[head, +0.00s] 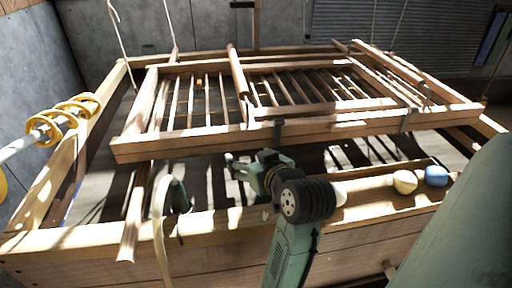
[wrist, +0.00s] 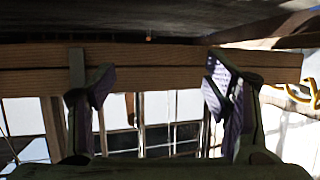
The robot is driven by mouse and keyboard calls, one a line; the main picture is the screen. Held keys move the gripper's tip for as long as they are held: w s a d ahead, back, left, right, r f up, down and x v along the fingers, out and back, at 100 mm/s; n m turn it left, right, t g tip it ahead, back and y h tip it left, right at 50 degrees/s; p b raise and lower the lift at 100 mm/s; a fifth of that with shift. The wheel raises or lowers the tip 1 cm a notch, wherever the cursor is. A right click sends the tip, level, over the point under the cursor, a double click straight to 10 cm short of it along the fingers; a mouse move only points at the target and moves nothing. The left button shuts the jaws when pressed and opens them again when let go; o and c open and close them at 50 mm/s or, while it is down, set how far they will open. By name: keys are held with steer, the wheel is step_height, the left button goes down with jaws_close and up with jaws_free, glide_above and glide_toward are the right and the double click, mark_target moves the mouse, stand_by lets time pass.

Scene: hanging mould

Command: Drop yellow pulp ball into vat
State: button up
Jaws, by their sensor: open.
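A pale yellow ball (head: 405,182) rests on the front ledge at the right, just left of a blue ball (head: 436,176). The vat (head: 80,243) is the large wooden box; its grey inside shows below the hanging slatted mould (head: 200,145). My gripper (head: 238,168) is left of the yellow ball, over the vat near its front rim and below the mould's front bar. In the wrist view, its two fingers (wrist: 157,85) are apart with nothing held between them. A wooden beam crosses behind them. The yellow ball is not seen in the wrist view.
The mould hangs on ropes (head: 120,40) low above the vat, close over my gripper. A curved pale pipe (head: 160,225) stands at the front rim. Yellow rings (head: 75,108) sit on a white rod at the left. A corrugated wall (head: 400,40) is behind.

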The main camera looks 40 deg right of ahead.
steer(key=v, duration=0.7)
steer(key=shift+s, duration=0.25)
steer(key=shift+r, duration=0.1)
stand_by(1.4)
